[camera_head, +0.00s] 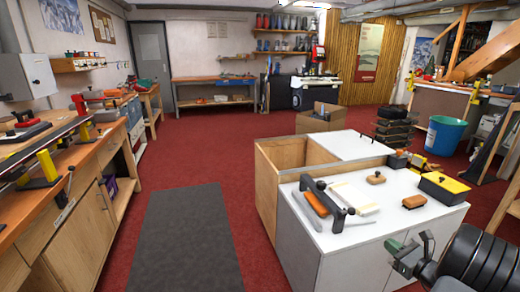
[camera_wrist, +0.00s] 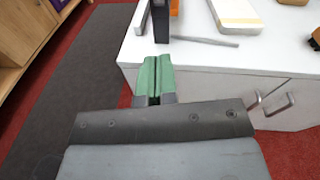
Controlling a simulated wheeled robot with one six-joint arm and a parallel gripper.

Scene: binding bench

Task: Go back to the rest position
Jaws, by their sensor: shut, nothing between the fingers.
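My gripper (camera_head: 394,246) shows in the camera_head view at the lower right, its green fingertips in front of the near side of the white-topped bench (camera_head: 384,225). In the wrist view my gripper (camera_wrist: 156,76) has its green fingers together, with nothing between them. Its tips appear close to the front edge of the bench top (camera_wrist: 185,55); whether they touch it I cannot tell.
The bench top carries a black press frame (camera_head: 325,197), an orange bar (camera_head: 316,204), a cream block (camera_head: 355,198), a wooden-backed brush (camera_head: 414,201) and a yellow-and-black box (camera_head: 443,188). A grey mat (camera_head: 182,238) lies on clear red floor to the left.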

